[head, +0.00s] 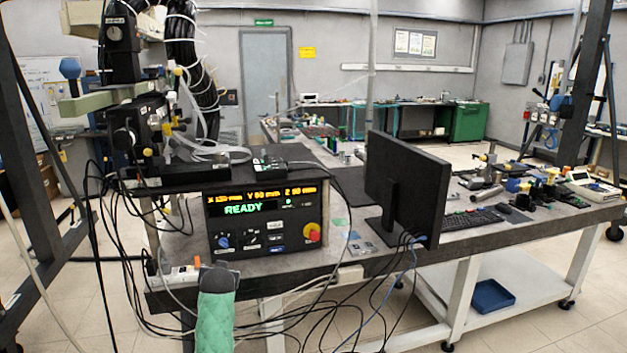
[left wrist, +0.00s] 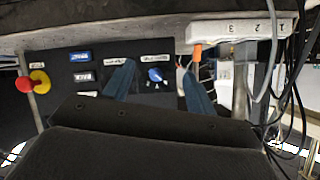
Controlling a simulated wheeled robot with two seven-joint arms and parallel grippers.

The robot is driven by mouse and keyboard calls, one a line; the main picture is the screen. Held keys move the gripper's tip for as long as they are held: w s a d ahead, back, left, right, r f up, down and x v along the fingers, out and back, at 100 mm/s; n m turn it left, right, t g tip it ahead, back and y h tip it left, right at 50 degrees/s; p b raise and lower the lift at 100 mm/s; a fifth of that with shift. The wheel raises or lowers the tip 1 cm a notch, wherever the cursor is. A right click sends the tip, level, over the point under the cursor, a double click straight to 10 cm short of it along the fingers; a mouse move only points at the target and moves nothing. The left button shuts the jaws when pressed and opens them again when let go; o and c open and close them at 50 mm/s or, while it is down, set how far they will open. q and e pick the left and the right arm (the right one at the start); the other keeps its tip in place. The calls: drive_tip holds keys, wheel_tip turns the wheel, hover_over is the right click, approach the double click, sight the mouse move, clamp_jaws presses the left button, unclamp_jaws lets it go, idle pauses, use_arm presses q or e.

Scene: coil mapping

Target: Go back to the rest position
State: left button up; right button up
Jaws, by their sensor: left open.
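The control box (head: 265,222) stands on the near left of the workbench, its display reading READY above a row of controls. Its blue knob (head: 222,241) is at the lower left and its red and yellow knob (head: 312,232) at the right. In the left wrist view the picture is upside down; my left gripper (left wrist: 159,70) is open and empty, its two bluish fingers on either side of the blue knob (left wrist: 157,75). I cannot tell the gap to the panel. In the head view my green-sleeved arm ends just below the box; the fingers are not clear there. My right gripper is not in view.
A white power strip (left wrist: 235,28) hangs along the bench edge beside the gripper, with loose black cables (head: 125,260) around it. A monitor (head: 403,187) and keyboard (head: 470,219) stand to the right. A blue tray (head: 491,296) lies on the lower shelf. Open floor lies at right.

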use_arm(q)
drive_tip(key=s+d+f+g+h, duration=0.1)
drive_tip(key=s+d+f+g, duration=0.2)
drive_tip(key=s, duration=0.8)
drive_tip(key=s+d+f+m+g+h, duration=0.15)
drive_tip(key=s+d+f, duration=0.25)
drive_tip(key=s, duration=0.6)
drive_tip(key=s+d+f+g+h, duration=0.1)
drive_tip(key=s+d+f+h, duration=0.2)
drive_tip(key=s, duration=0.8)
drive_tip(key=s+d+f+g, duration=0.1)
drive_tip(key=s+f, duration=0.4)
drive_tip(key=s, duration=0.4)
drive_tip(key=s+d+f+g, duration=0.1)
drive_tip(key=s+f+g, duration=0.1)
drive_tip(key=s+f, duration=0.3)
drive_tip(key=s+f+g, duration=0.2)
drive_tip(key=s+f, duration=0.3)
drive_tip(key=s, duration=0.8)
drive_tip(key=shift+s+d+y, duration=0.35)
drive_tip(key=shift+s+d, duration=0.05)
drive_tip(key=shift+m, duration=0.25)
